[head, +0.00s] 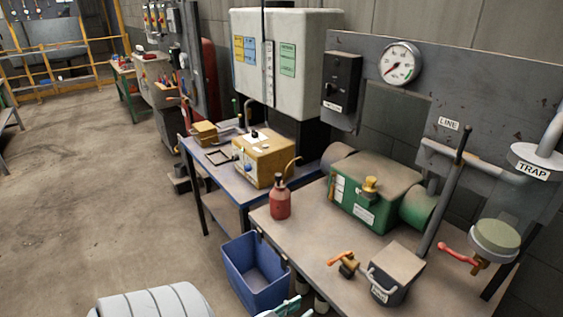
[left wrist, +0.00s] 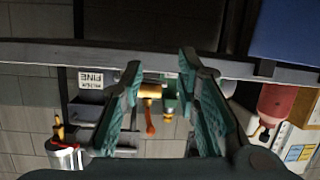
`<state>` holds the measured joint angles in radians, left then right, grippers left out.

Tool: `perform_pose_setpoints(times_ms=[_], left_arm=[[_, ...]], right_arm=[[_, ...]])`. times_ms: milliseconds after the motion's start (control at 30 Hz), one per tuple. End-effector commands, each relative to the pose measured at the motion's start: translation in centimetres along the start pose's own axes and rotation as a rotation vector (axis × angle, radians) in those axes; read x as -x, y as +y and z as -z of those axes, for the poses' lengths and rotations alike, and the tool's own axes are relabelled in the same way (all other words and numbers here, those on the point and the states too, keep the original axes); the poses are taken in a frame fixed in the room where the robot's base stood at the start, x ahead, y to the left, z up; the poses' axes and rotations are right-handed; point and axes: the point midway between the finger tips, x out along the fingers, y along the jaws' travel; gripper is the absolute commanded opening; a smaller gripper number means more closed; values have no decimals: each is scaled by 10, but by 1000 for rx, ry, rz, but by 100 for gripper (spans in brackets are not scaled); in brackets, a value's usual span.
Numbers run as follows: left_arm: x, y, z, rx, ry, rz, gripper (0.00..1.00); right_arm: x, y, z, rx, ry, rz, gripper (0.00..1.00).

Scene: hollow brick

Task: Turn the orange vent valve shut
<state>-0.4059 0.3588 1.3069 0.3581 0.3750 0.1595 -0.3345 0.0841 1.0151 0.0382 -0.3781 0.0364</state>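The orange vent valve (head: 343,260), an orange lever on a brass body, stands near the front edge of the right workbench, left of a dark labelled pot (head: 394,278). My left gripper (head: 286,307) shows only as teal fingertips at the bottom edge of the head view, in front of the bench and apart from the valve. In the left wrist view, which is upside down, its fingers (left wrist: 160,66) are spread and empty. The valve's orange lever (left wrist: 150,122) shows beyond them, between the fingers. My right gripper is in neither view.
A red bottle (head: 280,200) and a green machine (head: 372,192) stand on the bench (head: 300,238). A blue bin (head: 254,274) sits below its front left. A red-handled trap valve (head: 460,254) is at the right. Open floor lies left.

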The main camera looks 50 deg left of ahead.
Motion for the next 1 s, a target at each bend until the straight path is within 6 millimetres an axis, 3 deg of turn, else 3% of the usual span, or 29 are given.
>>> perform_pose_setpoints(times_ms=[300,500,633,900,1000], left_arm=[[10,-8,-96,-52,-219,52,29],[21,-10,-139,-77,-328,70,29],[25,-10,-151,-84,-362,75,29],[26,-10,-153,-86,-370,76,29],[32,-10,-164,-92,-404,81,15]], right_arm=[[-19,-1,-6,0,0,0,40],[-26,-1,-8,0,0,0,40],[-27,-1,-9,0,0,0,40],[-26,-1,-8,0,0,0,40],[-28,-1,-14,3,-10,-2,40]])
